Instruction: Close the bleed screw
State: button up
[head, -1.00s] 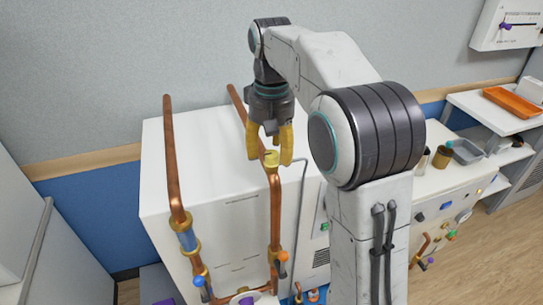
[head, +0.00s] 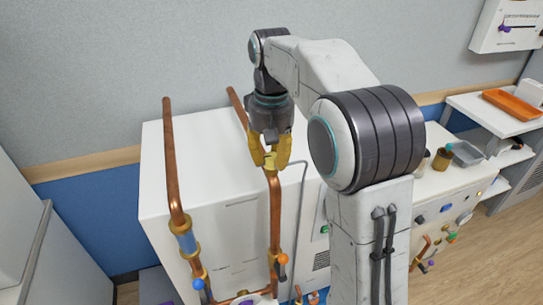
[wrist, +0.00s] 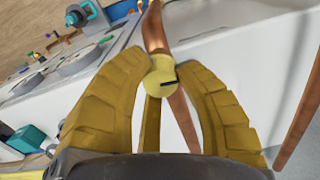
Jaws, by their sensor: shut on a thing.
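The bleed screw (wrist: 160,78) is a round yellow-brass head with a dark slot, seen in the wrist view on top of a copper pipe. In the head view its yellow top (head: 270,160) shows between my fingers at the upper end of the right-hand copper pipe (head: 275,205). My gripper (head: 269,164) points down from above with its yellow fingers on either side of the screw, shut on it. The fingers hide part of the screw's sides. How far the screw is turned cannot be told.
A white cabinet (head: 165,150) stands behind the pipes. Another copper pipe (head: 171,160) rises at the left, with a blue-banded fitting (head: 187,243) below. A white counter (head: 430,185) with small containers is at the right.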

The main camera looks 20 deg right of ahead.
grip_shut()
jog(key=shift+m, duration=0.4)
jog(key=shift+m+p, duration=0.7)
jog(key=shift+m, duration=0.4)
jog(key=m+p, duration=0.1)
jog(key=m, duration=0.3)
jog(key=shift+m+p, duration=0.3)
jog(key=m+p, duration=0.1)
jog(key=m, duration=0.4)
jog(key=shift+f+m+p, duration=0.15)
jog(key=shift+m+p, duration=0.4)
jog(key=shift+m, duration=1.65)
